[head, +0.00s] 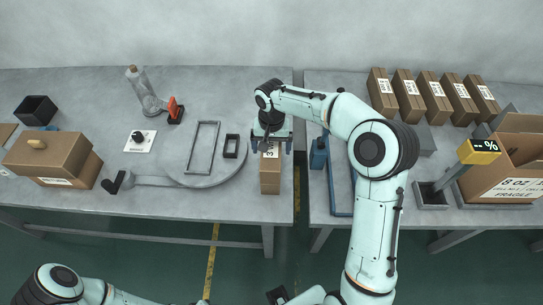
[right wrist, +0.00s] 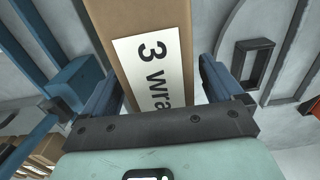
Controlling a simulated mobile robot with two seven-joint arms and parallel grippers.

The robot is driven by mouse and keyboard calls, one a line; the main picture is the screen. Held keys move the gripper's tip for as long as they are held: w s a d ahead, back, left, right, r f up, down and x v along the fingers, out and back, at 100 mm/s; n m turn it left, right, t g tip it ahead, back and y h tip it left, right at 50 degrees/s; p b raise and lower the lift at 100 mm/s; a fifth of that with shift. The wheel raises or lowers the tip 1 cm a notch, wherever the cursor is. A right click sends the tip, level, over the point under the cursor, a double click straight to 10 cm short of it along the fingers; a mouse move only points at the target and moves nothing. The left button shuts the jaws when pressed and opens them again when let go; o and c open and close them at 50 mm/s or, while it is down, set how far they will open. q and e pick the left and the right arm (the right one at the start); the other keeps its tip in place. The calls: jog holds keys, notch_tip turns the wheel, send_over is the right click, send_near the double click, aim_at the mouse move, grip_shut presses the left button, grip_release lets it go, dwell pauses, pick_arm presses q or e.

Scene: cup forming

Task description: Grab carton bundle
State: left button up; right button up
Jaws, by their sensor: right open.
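In the right wrist view the right gripper (right wrist: 158,82) has one finger on each side of the carton, with a gap visible at the right finger.
A round plate (head: 210,172) with a rectangular frame (head: 203,148) and a small dark frame (head: 231,146) lies left of the bundle. A blue fixture (head: 318,153) stands right, past the gap between tables. Several upright cartons (head: 408,98) and an open box (head: 507,173) occupy the right table.

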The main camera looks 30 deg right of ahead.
jog(key=shift+w, duration=0.1)
grip_shut()
dwell(0.3)
